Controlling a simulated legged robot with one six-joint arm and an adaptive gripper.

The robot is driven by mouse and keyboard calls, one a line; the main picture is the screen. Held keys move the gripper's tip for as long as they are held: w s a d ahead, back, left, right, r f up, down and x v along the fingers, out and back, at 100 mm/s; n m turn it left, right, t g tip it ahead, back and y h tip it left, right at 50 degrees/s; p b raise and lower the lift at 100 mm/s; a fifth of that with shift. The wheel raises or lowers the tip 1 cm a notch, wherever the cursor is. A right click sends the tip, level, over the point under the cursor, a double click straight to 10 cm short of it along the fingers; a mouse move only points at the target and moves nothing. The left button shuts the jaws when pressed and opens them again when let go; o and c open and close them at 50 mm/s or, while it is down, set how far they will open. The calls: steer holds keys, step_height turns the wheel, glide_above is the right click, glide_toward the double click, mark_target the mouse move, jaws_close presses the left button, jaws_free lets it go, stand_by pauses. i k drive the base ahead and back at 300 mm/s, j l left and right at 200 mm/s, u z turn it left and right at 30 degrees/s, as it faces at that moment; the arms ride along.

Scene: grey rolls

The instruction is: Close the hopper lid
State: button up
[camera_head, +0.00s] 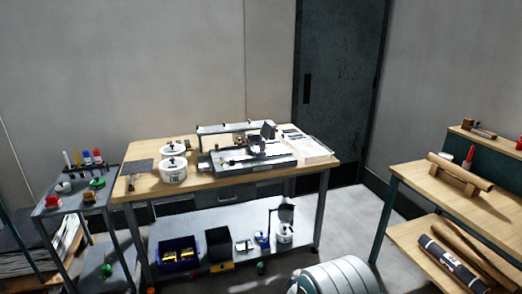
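A grey bench machine (247,157) stands on the wooden top of the middle workbench, right of centre. A small dark plate (268,130) stands tilted up on it and looks like a raised lid, but it is too small to be sure that it is the hopper lid. On the lower shelf, a small white container (284,234) has a dark upright part (286,213) above it, which could also be a raised lid. My gripper is not in view.
The workbench (150,187) also holds two white lidded pots (173,170) and a pale tray (310,150). A side cart (72,205) stands left, a second table (450,200) right. Grey floor (355,225) lies open between the tables. A dark door (338,90) is behind.

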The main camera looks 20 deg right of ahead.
mark_target(266, 129)
steer(key=i+l, duration=0.35)
steer(key=i, duration=0.25)
steer(key=i+l, duration=0.4)
steer(key=i, duration=0.15)
steer(key=i+l, duration=0.35)
steer(key=i, duration=0.25)
steer(key=i+l, duration=0.4)
steer(key=i, duration=0.2)
steer(key=i+l, duration=0.35)
steer(key=i, duration=0.2)
